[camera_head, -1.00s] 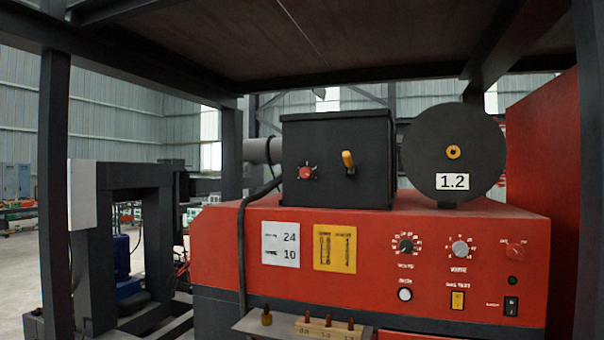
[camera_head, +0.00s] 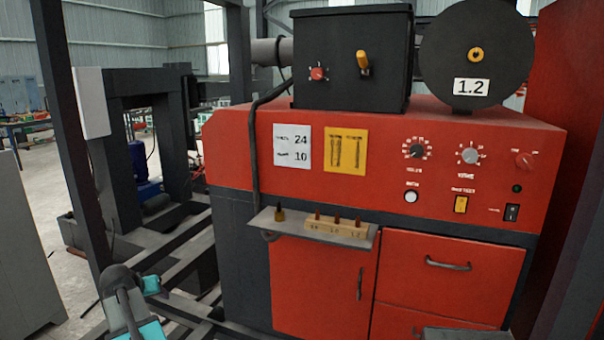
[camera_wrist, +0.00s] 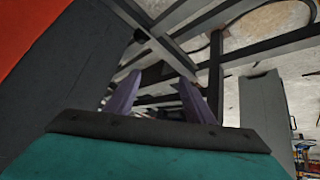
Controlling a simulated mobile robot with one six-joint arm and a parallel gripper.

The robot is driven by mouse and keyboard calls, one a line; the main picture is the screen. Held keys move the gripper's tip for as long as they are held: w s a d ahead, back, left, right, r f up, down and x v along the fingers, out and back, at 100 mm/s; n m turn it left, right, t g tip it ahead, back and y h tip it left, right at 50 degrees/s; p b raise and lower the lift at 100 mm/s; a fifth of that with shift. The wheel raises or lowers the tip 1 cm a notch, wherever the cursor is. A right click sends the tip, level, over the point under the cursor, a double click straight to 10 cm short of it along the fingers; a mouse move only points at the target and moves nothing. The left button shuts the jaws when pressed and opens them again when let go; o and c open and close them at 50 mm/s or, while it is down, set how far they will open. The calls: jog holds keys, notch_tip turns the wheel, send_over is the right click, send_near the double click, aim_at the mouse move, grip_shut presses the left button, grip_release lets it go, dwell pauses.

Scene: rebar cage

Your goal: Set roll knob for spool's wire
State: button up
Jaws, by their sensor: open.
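The black spool (camera_head: 476,54) carries a white label reading 1.2 and stands on top of the red machine (camera_head: 400,225). Left of it is a black box (camera_head: 340,40) with a red knob (camera_head: 318,73) on its front, small marks around it, and a yellow-orange lever (camera_head: 362,61). I cannot read the knob's setting. My gripper (camera_wrist: 155,92) shows in the wrist view with its two fingers apart and nothing between them. It is low, beside the machine's dark side and far from the knob. In the head view only part of my arm shows, at lower left.
A shelf (camera_head: 290,225) with small tips juts out below. A dark frame post (camera_head: 75,130) stands at left.

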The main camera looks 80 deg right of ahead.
jog(key=s+d+r+m+h+p, duration=0.15)
jog(key=s+d+r, duration=0.45)
jog(key=r, duration=0.6)
jog(key=s+d+r+m+g+h, duration=0.1)
jog(key=s+d+r+m+h, duration=0.2)
jog(key=s+d+r, duration=0.55)
jog(key=s+d+r+m+h, duration=0.2)
jog(key=s+d+r, duration=0.2)
jog(key=r, duration=1)
jog(key=m+g+h+p, duration=0.2)
jog(key=m+g+h, duration=0.2)
jog(key=m+g, duration=0.2)
send_near(315, 75)
jog(key=shift+y, duration=0.25)
jog(key=v, duration=0.5)
jog(key=shift+s+a+r, duration=0.1)
jog(key=shift+a+r, duration=0.25)
jog(key=shift+a, duration=0.1)
jog(key=shift+d, duration=0.15)
jog(key=p+x, duration=0.4)
jog(key=x, duration=0.8)
jog(key=shift+d, duration=0.15)
jog(key=shift+s+d+f, duration=0.1)
jog(key=shift+s+d, duration=0.05)
jog(key=shift+d, duration=0.5)
